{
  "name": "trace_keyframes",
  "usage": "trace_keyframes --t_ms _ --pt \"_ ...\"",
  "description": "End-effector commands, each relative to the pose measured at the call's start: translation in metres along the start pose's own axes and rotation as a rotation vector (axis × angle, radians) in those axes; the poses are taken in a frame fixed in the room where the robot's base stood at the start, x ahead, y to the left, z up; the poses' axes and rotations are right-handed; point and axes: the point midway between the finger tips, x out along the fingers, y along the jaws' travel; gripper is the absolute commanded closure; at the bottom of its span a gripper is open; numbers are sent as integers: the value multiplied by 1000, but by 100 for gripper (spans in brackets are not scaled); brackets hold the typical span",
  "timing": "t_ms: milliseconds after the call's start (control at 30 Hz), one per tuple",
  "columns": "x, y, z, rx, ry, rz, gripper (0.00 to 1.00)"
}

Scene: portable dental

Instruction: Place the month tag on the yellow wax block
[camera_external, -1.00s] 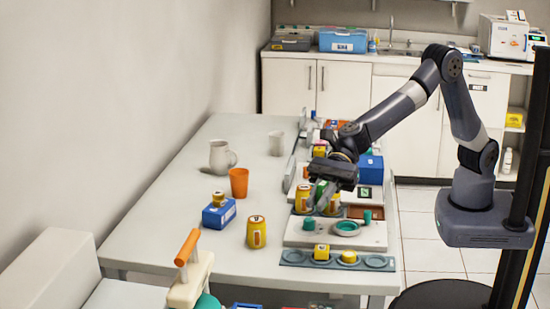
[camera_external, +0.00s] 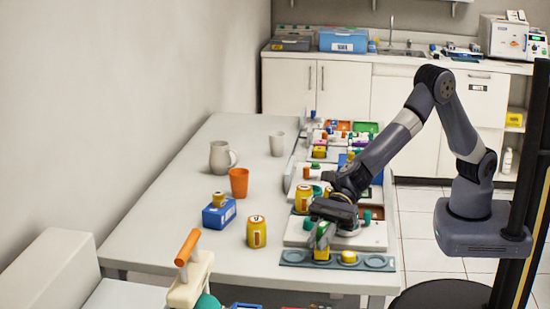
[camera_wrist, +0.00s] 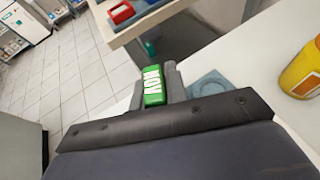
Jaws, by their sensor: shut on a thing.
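My gripper (camera_external: 322,234) is shut on a green tag with white lettering, the month tag (camera_wrist: 153,84). In the wrist view the tag stands between the two fingers. In the external view the green tag (camera_external: 323,241) is partly hidden by the fingers, low over the front tray. A yellow block (camera_external: 321,254) sits in that tray right below the tag; I cannot tell whether they touch. A second, lower yellow piece (camera_external: 349,257) sits to its right in the tray.
A yellow jar (camera_external: 256,232) stands to the left, another yellow jar (camera_external: 303,198) behind. A white board (camera_external: 375,236) with teal items lies behind the tray.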

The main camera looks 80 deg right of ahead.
Motion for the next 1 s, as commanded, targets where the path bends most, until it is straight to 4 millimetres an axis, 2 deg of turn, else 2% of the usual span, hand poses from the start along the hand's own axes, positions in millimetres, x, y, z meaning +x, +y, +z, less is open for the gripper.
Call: trace_keyframes --t_ms 200,233,467,833,1000 --pt "2 0 -5 0 0 0 100" --pt "1 0 -3 0 0 0 84" --pt "1 0 -3 0 0 0 65" --pt "-1 0 3 0 0 0 64" --pt "-26 0 1 0 -1 -1 64"
